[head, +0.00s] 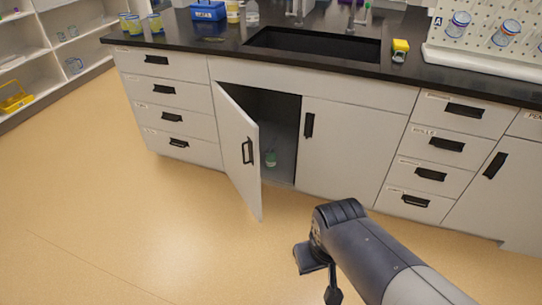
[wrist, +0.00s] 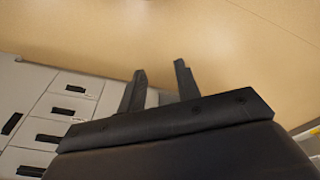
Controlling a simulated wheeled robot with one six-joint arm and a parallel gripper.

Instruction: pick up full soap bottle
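In the head view my arm is at the lower right, out in front of the cabinets and well away from both bottles.
The left cabinet door (head: 238,150) stands open into the room; the right door (head: 340,150) is closed. A sink (head: 315,45), sponge (head: 400,50), blue box (head: 208,11) and drying rack (head: 490,40) are on the counter. The floor (head: 130,230) is clear.

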